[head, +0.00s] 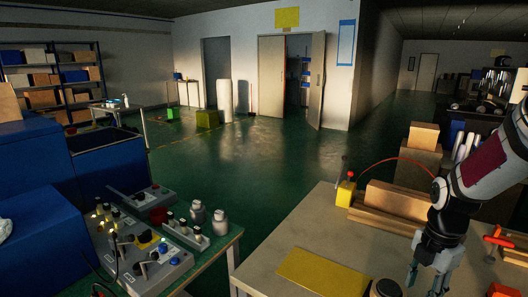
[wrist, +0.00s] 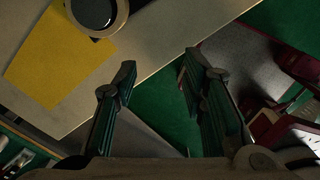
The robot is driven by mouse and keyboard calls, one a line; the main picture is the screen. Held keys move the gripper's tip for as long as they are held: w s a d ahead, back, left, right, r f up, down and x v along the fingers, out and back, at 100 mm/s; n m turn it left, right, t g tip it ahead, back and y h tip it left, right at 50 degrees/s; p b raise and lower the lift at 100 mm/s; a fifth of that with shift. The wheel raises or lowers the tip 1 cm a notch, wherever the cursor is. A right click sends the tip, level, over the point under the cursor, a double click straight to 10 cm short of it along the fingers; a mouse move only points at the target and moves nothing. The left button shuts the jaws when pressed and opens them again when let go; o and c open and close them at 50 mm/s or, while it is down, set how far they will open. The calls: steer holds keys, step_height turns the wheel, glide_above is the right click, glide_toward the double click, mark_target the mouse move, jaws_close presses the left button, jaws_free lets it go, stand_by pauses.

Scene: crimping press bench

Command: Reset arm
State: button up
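My gripper (head: 427,275) hangs pointing down at the lower right of the head view, above the near right part of the bench. In the wrist view its two fingers (wrist: 160,85) stand well apart with nothing between them. The bench edge and green floor show below the fingers. My arm comes in from the right edge of the head view.
The bench (head: 265,262) carries a yellow sheet (head: 320,274), a dark round-topped item (wrist: 98,14), wooden blocks (head: 398,198) and a yellow box with a red knob (head: 346,193). A control-panel table (head: 226,246) stands left. Open floor (head: 250,165) lies beyond.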

steer(key=s+a+r+m+t+h, duration=0.1)
steer(key=s+a+r+m, duration=0.3)
steer(key=r, duration=0.3)
steer(key=s+a+r+m+t, duration=0.1)
steer(key=s+a+r+m, duration=0.2)
steer(key=a+r+m, duration=0.25)
steer(key=s+a+r+m+t, duration=0.1)
steer(key=s+a+r+m, duration=0.2)
steer(key=s+m, duration=0.3)
steer(key=s+a+r+m+t+y, duration=0.1)
steer(key=s+a+r+m, duration=0.2)
steer(key=s+m, duration=0.3)
steer(key=shift+a+p, duration=0.35)
steer(key=shift+a, duration=0.2)
steer(key=shift+d+r, duration=0.1)
stand_by(0.3)
